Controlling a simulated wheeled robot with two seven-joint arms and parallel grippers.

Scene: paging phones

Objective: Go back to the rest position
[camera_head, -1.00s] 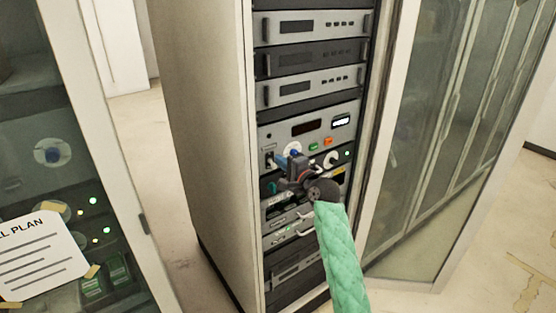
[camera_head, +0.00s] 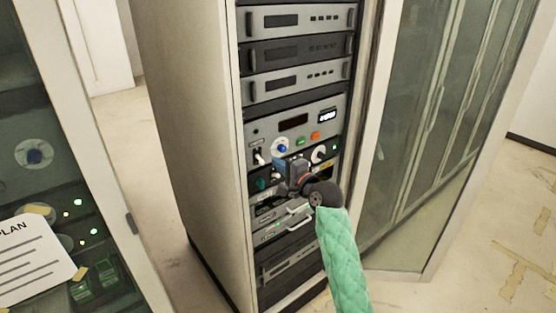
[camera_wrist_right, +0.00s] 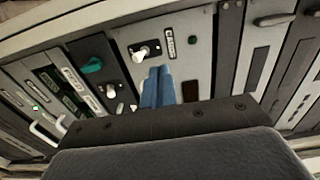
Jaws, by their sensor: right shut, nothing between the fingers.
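My right gripper (camera_head: 278,163) is in front of the paging panel (camera_head: 292,122) in the rack in the head view. Its blue fingers are shut together with nothing between them. They also show in the right wrist view (camera_wrist_right: 158,86), pointing at the panel and partly covering it. I cannot tell the exact gap between fingertips and panel. My left gripper is not in view.
The open rack (camera_head: 190,130) holds several grey units above and below the panel. A glass-doored cabinet (camera_head: 420,150) stands at the right. Another cabinet with a paper sheet (camera_head: 32,262) is at the left. Bare floor shows between them and at the lower right.

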